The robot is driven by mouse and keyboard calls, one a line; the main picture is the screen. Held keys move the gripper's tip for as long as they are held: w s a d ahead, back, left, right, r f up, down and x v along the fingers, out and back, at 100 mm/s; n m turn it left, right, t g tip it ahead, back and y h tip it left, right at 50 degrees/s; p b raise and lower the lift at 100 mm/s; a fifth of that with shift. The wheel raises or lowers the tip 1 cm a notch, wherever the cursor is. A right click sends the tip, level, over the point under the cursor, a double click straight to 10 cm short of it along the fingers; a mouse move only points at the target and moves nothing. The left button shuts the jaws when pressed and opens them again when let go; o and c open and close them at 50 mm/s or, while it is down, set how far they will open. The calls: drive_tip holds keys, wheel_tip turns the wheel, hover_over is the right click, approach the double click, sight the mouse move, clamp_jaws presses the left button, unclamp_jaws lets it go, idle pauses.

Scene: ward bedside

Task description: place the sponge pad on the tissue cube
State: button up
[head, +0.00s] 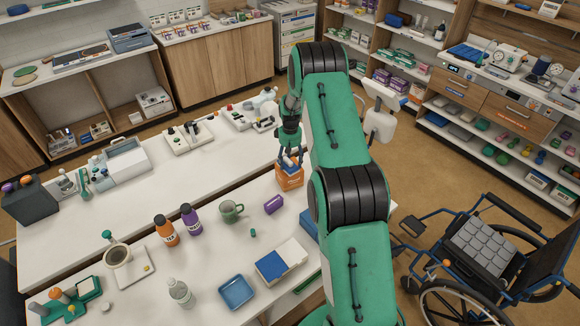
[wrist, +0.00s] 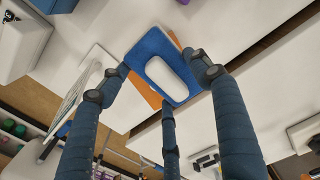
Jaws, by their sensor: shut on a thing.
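The tissue cube (head: 289,178) is an orange box with white markings on the white table in the head view. Its orange edges (wrist: 149,94) show behind the pad in the wrist view. The sponge pad (wrist: 150,49) is blue with a white rounded block on its face. In the head view, a little of its blue (head: 289,162) shows at the cube's top. My gripper (head: 289,152) points down over the cube, its dark blue fingers (wrist: 160,85) shut around the pad. The pad overlaps the cube; whether it touches its top I cannot tell.
A purple block (head: 273,205), a green mug (head: 231,211) and a blue-and-white box (head: 281,262) stand on the table nearby. Two bottles (head: 166,231) stand further left. A wheelchair (head: 490,250) stands on the floor at right.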

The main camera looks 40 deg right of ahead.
sight(290, 166)
drive_tip(key=shift+w+d+f+p, duration=0.15)
drive_tip(key=shift+f+p, duration=0.3)
drive_tip(key=shift+f, duration=1.35)
drive_tip(key=shift+f, duration=0.1)
drive_tip(key=o, duration=1.2)
drive_tip(key=shift+c, duration=0.2)
wheel_tip(290, 166, up, 12)
drive_tip(key=shift+r+b, duration=0.1)
drive_tip(key=shift+b, duration=0.7)
